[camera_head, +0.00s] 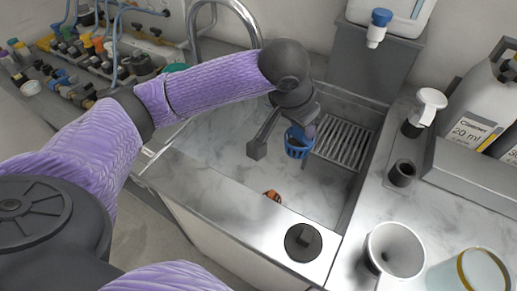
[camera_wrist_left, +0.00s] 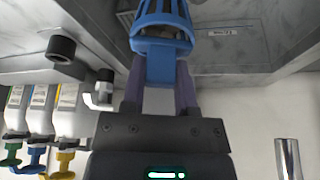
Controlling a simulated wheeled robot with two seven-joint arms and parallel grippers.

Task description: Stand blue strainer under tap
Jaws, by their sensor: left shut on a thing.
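The blue strainer (camera_head: 297,146) is a small slotted basket, held over the sink (camera_head: 235,165) beside the left end of a slotted drain grille (camera_head: 343,143). My left gripper (camera_head: 303,130) is above it and shut on it. In the left wrist view, the gripper's fingers (camera_wrist_left: 160,85) pinch the strainer's blue handle, and its basket (camera_wrist_left: 163,30) lies beyond them. A curved chrome tap (camera_head: 250,22) rises behind the sink. A white container with a blue-topped tap (camera_head: 377,27) stands above the grille. I cannot tell whether the strainer touches the sink floor. My right gripper is out of view.
A small orange-brown object (camera_head: 272,195) lies in the sink. A black knob (camera_head: 303,241) is on the front ledge. A white funnel (camera_head: 394,250), a clear jar (camera_head: 470,272) and cleaner bottles (camera_head: 480,105) stand on the right. Hoses and valves (camera_head: 90,55) fill the back left.

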